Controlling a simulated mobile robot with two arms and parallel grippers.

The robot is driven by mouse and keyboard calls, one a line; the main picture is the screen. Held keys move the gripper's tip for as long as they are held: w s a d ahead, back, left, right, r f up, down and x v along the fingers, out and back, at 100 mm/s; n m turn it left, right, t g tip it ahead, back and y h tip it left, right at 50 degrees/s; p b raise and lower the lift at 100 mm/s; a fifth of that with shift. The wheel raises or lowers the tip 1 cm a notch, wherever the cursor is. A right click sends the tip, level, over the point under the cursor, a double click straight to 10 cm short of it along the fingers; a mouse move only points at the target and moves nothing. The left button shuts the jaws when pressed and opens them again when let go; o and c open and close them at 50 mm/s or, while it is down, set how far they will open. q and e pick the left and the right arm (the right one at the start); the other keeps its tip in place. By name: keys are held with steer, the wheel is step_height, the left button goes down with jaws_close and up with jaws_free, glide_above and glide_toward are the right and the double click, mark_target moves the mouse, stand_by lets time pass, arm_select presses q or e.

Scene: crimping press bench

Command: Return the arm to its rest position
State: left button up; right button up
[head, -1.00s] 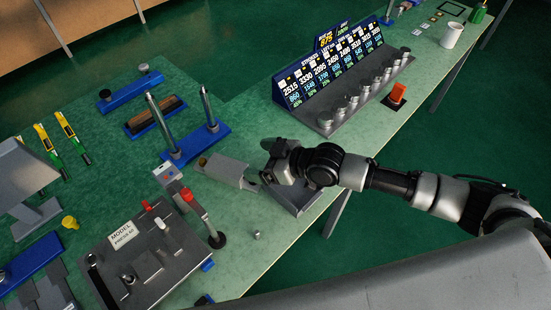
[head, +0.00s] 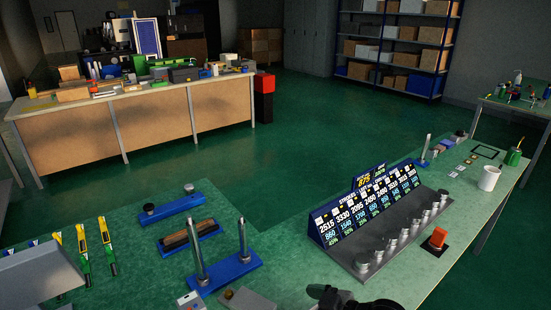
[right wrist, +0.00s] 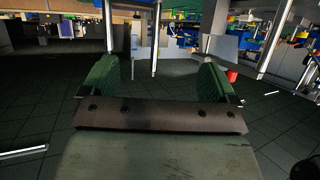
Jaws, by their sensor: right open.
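My right gripper (right wrist: 157,82) shows in the right wrist view, with its two green fingers spread wide and nothing between them. Beyond the fingers are the dark tiled floor and distant furniture. In the head view only a dark part of my right arm (head: 352,302) shows at the bottom edge, over the green bench (head: 300,262). The right fingertips cannot be made out there. My left gripper is in neither view.
A blue stand with two metal posts (head: 228,272) is on the bench. Open green floor lies behind.

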steer(key=s+a+f+m+h, duration=0.15)
steer(key=s+a, duration=0.25)
steer(key=s, duration=0.4)
steer(key=s+d+f+m+g+h, duration=0.4)
steer(key=s+d+m+h, duration=0.5)
steer(key=s+d, duration=0.55)
step_height(320, 180, down, 27)
steer(key=d+n+g, duration=0.1)
steer(key=s+d+f+g, duration=0.1)
steer(key=s+d+f, duration=0.2)
steer(key=s+f, duration=1.2)
steer(key=shift+s+f+h, duration=0.25)
steer(key=shift+s+h, duration=0.1)
steer(key=shift+s, duration=0.1)
steer(key=shift+d+n, duration=0.1)
steer(key=shift+n, duration=0.15)
